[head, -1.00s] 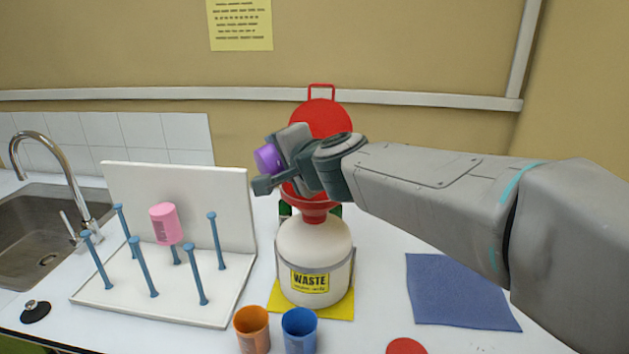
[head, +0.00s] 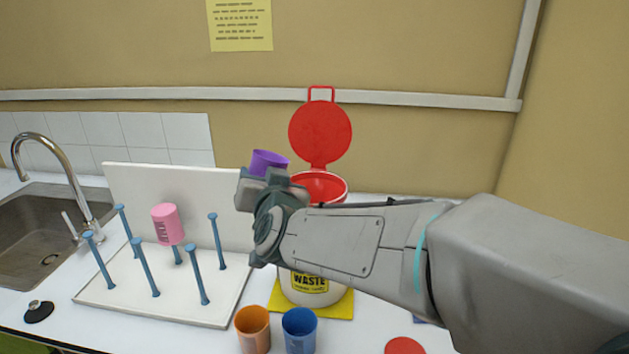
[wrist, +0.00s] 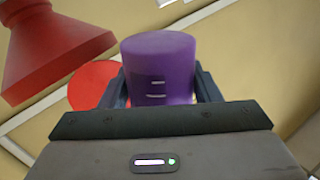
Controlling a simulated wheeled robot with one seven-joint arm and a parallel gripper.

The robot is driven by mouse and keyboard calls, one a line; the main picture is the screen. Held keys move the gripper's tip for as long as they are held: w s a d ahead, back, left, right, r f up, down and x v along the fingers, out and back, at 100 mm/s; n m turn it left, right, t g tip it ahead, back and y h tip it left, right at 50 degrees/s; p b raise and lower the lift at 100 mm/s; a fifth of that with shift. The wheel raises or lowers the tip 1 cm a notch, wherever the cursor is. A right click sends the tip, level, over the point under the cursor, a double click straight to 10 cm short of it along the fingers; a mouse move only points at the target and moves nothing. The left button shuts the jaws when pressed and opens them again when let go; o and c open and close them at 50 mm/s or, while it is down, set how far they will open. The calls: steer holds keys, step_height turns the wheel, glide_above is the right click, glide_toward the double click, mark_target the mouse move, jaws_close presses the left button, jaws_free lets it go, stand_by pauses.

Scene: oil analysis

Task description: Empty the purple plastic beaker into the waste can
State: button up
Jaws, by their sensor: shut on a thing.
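My gripper (head: 264,178) is shut on the purple plastic beaker (head: 268,161), held in the air just left of the red funnel (head: 330,186). The beaker leans slightly in the head view; its contents cannot be seen. In the wrist view the beaker (wrist: 158,62) sits between the two fingers (wrist: 160,95). The white waste can (head: 320,298) carries the funnel, and its round red lid (head: 320,132) stands open behind. My arm hides much of the can. The funnel (wrist: 52,42) shows at upper left in the wrist view.
A white peg rack (head: 190,310) with blue pegs holds an upturned pink beaker (head: 168,225) at left. Orange (head: 253,330) and blue (head: 299,332) beakers stand in front of the can on the counter. A sink (head: 40,235) lies far left. A yellow mat (head: 343,307) is under the can.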

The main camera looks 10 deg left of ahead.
step_height(320, 180, down, 7)
steer(key=s+a+n+t+b, duration=0.1)
steer(key=a+n+b, duration=0.1)
steer(key=n+b, duration=0.2)
steer(key=shift+s+f+t+b, duration=0.15)
steer(key=shift+s+t+b, duration=0.15)
steer(key=shift+b, duration=0.2)
steer(key=shift+d, duration=0.1)
stand_by(0.3)
